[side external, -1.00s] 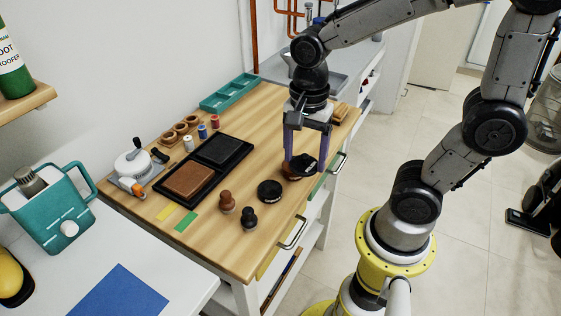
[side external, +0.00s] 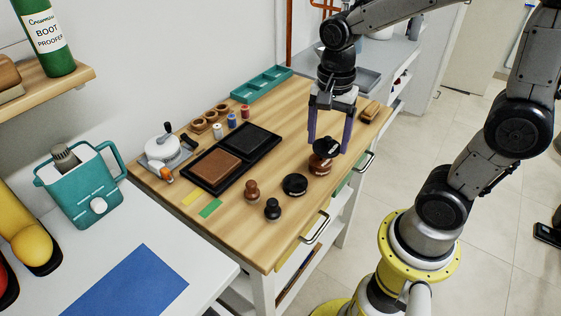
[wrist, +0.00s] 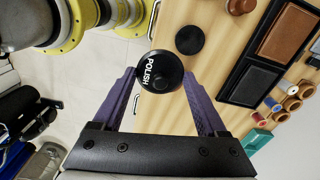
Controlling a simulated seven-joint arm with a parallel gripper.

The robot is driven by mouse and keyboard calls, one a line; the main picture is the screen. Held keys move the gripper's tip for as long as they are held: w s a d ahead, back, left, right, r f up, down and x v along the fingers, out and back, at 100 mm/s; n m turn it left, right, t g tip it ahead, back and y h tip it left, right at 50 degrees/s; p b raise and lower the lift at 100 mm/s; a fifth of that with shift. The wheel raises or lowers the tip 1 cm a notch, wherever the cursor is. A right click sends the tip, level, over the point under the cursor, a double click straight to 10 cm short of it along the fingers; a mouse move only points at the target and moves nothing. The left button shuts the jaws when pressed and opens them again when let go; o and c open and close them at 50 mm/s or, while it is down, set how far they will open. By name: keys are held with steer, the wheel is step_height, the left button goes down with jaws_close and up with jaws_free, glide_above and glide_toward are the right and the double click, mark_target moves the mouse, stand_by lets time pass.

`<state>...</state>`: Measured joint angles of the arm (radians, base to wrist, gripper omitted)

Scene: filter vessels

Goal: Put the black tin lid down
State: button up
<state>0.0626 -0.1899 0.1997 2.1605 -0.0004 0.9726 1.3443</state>
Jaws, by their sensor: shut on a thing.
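The black tin lid (side external: 327,146) is between the purple fingertips of my gripper (side external: 329,151), which is shut on it. In the wrist view the lid (wrist: 161,70) shows the word POLISH on its round top. In the side view the lid is just above an open tin with brown contents (side external: 319,166), partly covering it. I cannot tell whether lid and tin touch. In the wrist view that tin is hidden behind the lid. A second round black tin or lid (side external: 295,185) lies on the wooden bench to the left of the open tin.
A brown-topped knob (side external: 252,190) and a black knob (side external: 272,208) stand on the wooden bench top (side external: 240,238). A black tray with brown and black pads (side external: 218,165) lies behind them. Bare wood surrounds the tins.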

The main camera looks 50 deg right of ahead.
steer(key=w+f, duration=0.4)
steer(key=w, duration=0.4)
glide_above(279, 165)
step_height(279, 165, down, 6)
steer(key=shift+r, duration=0.15)
steer(key=shift+w+f, duration=0.1)
steer(key=shift+f, duration=1.55)
steer(key=shift+f, duration=0.1)
steer(key=o, duration=1)
steer(key=shift+o, duration=0.2)
